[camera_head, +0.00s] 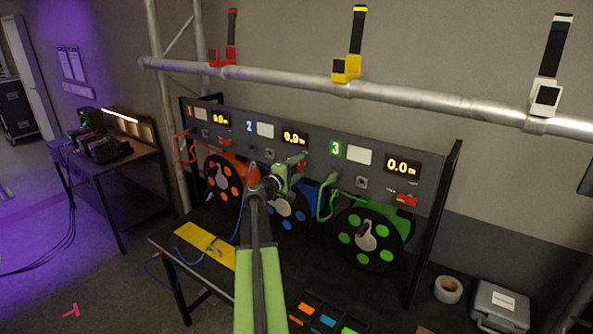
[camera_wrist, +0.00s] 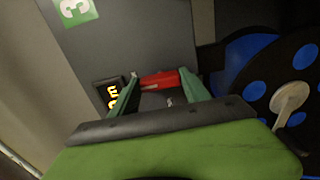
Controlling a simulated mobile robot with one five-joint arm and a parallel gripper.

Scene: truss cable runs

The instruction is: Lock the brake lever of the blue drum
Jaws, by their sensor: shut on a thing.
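The blue drum (camera_head: 299,225) hangs below panel section 2, with a grey crank on its face. It also shows at the right in the wrist view (camera_wrist: 250,45). My gripper (camera_head: 297,163) is at the panel just above this drum and below its lit display (camera_head: 294,139). In the wrist view, my gripper (camera_wrist: 160,77) has its two green fingers on either side of the red brake lever (camera_wrist: 160,80) and is shut on it. The lever is mostly hidden by my gripper in the head view, so whether it is locked cannot be told.
The orange drum (camera_head: 228,177) is to the left and the green drum (camera_head: 371,238) to the right, with its own red lever (camera_head: 406,200). A blue cable (camera_head: 243,205) runs down to a yellow plate (camera_head: 205,246). A truss pipe (camera_head: 290,83) crosses above the panel.

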